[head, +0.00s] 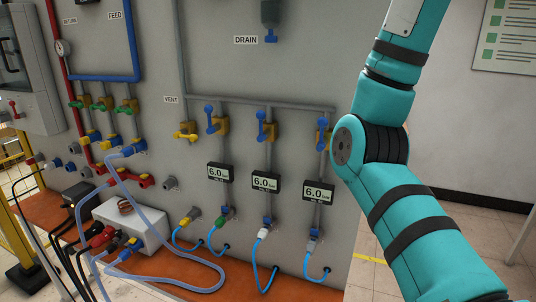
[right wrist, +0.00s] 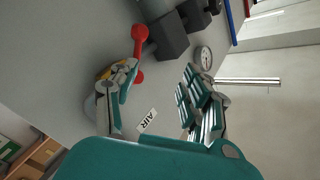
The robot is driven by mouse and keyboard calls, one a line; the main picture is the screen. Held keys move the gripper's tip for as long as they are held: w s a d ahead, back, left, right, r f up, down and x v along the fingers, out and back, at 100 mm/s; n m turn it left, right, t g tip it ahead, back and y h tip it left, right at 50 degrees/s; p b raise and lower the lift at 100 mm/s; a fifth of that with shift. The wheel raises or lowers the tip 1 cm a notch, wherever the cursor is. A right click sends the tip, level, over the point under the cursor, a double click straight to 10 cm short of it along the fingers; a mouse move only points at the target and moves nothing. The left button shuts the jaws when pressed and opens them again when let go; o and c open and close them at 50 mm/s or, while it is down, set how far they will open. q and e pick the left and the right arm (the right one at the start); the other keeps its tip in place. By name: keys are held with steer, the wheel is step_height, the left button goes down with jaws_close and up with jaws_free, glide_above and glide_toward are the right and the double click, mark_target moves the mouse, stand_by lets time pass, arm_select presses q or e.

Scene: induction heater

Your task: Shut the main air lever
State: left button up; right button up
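In the right wrist view a red lever (right wrist: 139,35) shows near the top, beside dark grey fittings on the wall. An AIR label (right wrist: 147,121) is on the wall below it. A yellow part (right wrist: 107,72) shows partly behind my left-hand finger. My right gripper (right wrist: 160,80) is open, its two fingers spread wide with nothing between them. The left-hand finger overlaps the lower end of the red lever in the picture; whether they touch I cannot tell. In the head view my right arm rises out of the top, its gripper hidden. My left gripper is not in view.
A round gauge (right wrist: 203,57) is near the right-hand finger. The head view shows a grey panel with blue-handled valves (head: 213,120), 6.0 displays (head: 265,182) and a DRAIN label (head: 246,40). A white box (head: 150,218) and looping hoses lie on the orange ledge (head: 235,272).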

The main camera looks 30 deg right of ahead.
steer(key=s+f+b, duration=0.1)
steer(key=s+b, duration=0.2)
steer(key=s, duration=0.5)
steer(key=w+a+f+n+g, duration=0.2)
steer(key=w+a+f+g, duration=0.1)
steer(key=w+f, duration=1.1)
steer(key=w+a+f+n+g, duration=0.1)
steer(key=w+f, duration=0.1)
steer(key=f, duration=1)
steer(key=w+a+f+n+g+h, duration=0.1)
steer(key=w+a+f, duration=0.1)
steer(key=f, duration=1)
steer(key=shift+w+a+f+g, duration=0.2)
steer(key=shift+a+f+g, duration=0.1)
steer(key=shift+g, duration=0.1)
